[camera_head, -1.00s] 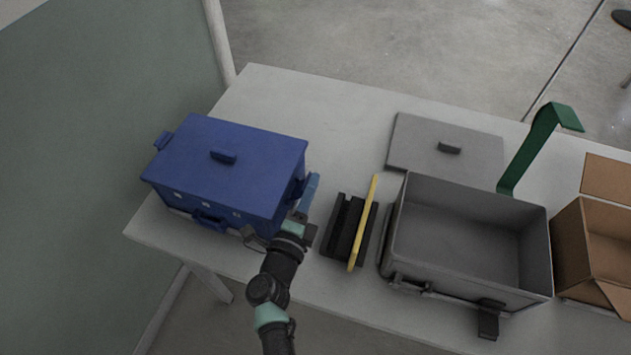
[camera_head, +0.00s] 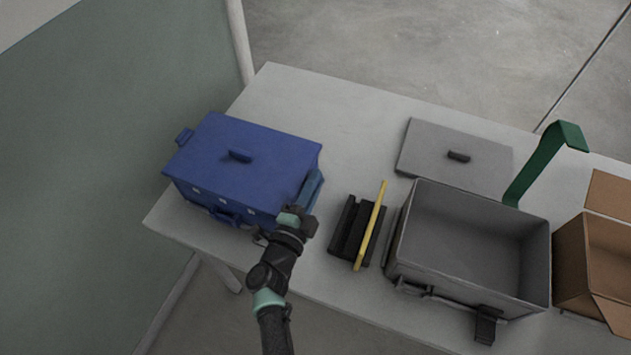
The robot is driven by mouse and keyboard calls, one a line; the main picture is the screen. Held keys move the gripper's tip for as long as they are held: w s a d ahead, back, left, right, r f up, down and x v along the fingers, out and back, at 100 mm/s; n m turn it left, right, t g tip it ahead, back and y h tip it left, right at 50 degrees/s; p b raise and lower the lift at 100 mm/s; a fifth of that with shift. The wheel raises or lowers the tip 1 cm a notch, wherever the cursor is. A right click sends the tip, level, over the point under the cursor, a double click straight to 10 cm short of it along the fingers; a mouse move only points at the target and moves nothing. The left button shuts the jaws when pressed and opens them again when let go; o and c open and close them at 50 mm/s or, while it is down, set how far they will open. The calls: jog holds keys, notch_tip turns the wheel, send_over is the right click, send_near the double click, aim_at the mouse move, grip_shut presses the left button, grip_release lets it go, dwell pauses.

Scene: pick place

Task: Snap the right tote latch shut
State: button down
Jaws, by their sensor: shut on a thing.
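The blue tote (camera_head: 262,143) stands at the left end of the table with its lid on. The right latch (camera_head: 311,188), a lighter blue flap, lies close along the tote's right wall. My gripper (camera_head: 300,214) is at the tote's front right corner, at the near end of this latch, and is shut on it. The fingertips and the exact grip are partly hidden. A front handle (camera_head: 225,215) is on the near wall.
Right of my gripper, a black holder (camera_head: 349,228) has a yellow strip (camera_head: 371,226) upright at its side. An open grey tote (camera_head: 465,283), its loose grey lid (camera_head: 430,140), a green hooked post (camera_head: 535,160) and a cardboard box (camera_head: 572,255) stand farther right. The table's back left is clear.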

jog(key=c, duration=0.9)
grip_release()
jog(key=shift+o, duration=0.2)
jog(key=v, duration=1.3)
jog(key=shift+p, duration=0.4)
